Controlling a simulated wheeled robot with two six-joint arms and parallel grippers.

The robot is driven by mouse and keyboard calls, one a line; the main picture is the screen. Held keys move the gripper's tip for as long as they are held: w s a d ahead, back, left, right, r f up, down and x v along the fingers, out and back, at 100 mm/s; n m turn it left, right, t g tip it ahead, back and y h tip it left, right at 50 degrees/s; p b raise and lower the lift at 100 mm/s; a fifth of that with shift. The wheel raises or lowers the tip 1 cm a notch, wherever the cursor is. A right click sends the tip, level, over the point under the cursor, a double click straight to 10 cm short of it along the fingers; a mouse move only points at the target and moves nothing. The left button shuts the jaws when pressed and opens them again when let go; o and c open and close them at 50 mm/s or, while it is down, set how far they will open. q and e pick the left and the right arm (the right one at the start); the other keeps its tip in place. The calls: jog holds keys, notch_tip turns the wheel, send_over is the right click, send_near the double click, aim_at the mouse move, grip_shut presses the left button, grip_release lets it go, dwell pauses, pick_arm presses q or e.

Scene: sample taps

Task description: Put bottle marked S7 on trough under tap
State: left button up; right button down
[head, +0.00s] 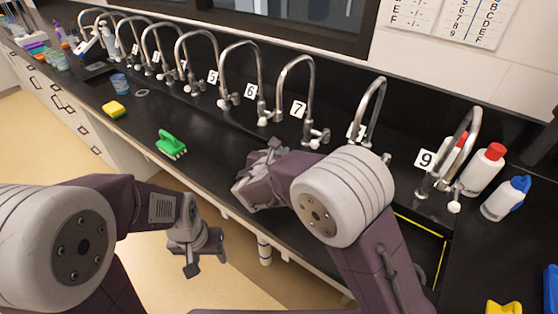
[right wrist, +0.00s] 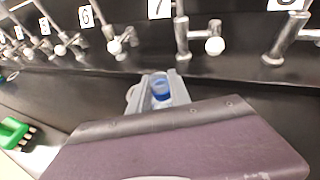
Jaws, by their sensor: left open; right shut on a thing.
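My right gripper (head: 268,150) is over the dark bench in front of the taps marked 6 and 7. In the right wrist view its jaws (right wrist: 158,92) are shut on a small bottle with a blue cap (right wrist: 160,88). Its mark and lower part are hidden, and I cannot make it out in the head view. The tap marked 7 (head: 311,90) curves up behind my right gripper; its base also shows in the right wrist view (right wrist: 183,30). The black trough below the taps is partly hidden by my right arm. My left gripper (head: 192,258) is open and empty, in front of the bench.
A green brush (head: 171,144), a yellow sponge (head: 114,109) and a blue cup (head: 120,84) are on the left bench. Two white bottles, red-capped (head: 484,168) and blue-capped (head: 505,199), stand beside the tap marked 9 (head: 462,140). More taps line the back left.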

jog(key=shift+f, duration=0.95)
jog(key=shift+w+f, duration=0.1)
jog(key=shift+f, duration=0.15)
jog(key=shift+f+b, duration=0.15)
jog(key=shift+b, duration=0.15)
jog(key=c, duration=1.2)
grip_release()
jog(key=shift+s+r+p, duration=0.2)
jog(key=shift+r+p, duration=0.1)
jog(key=shift+r, duration=0.05)
jog(key=v, duration=1.1)
jog(key=shift+s+p, duration=0.3)
jog(key=shift+s, duration=0.05)
